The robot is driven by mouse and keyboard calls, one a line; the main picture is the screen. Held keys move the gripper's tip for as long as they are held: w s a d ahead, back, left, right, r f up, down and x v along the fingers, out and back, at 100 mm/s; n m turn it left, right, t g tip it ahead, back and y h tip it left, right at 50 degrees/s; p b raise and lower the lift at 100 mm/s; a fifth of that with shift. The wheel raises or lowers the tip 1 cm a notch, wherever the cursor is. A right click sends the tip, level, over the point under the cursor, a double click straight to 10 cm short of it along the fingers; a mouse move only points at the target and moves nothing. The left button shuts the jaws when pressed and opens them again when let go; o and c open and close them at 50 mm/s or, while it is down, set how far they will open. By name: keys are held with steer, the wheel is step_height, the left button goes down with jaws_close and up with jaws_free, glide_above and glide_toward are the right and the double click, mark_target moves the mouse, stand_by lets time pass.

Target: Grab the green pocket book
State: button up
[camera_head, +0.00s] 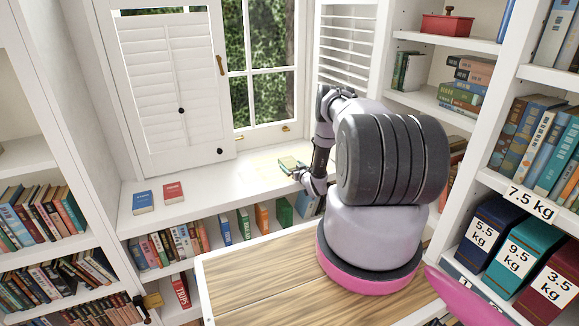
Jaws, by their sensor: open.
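My arm hides the sill to the right of the gripper.
A blue book (143,202) and a red book (173,192) lie on the sill's left part. The sill between them and the green book is clear. Bookshelves flank both sides. A wooden plank surface (255,280) lies in front, beside my arm's base.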

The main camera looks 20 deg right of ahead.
steer(key=c, duration=1.1)
